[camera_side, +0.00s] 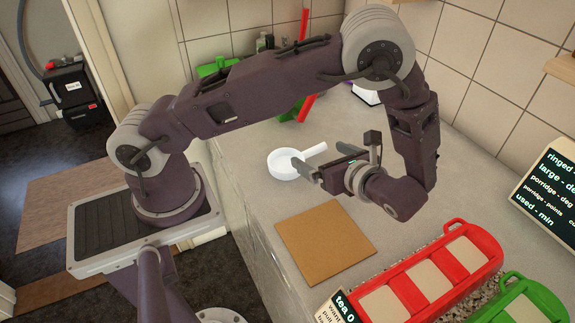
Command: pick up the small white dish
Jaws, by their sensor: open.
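The small white dish (280,168) is round and shallow, with a short straight handle pointing up and right. It sits on the grey counter, left of my gripper. My gripper (310,165) is open and reaches left at the dish's right side. One grey finger overlaps the dish's right rim in the picture. I cannot tell whether it touches the dish. The finger and gripper hide part of the dish's right side and of the area by the handle.
A brown square board (325,243) lies in front of the dish. A red rack (430,280) and a green rack (525,303) stand at the lower right. Green and red items (306,105) stand behind, near the tiled wall. A dark sign (555,190) is at right. Counter left of the board is clear.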

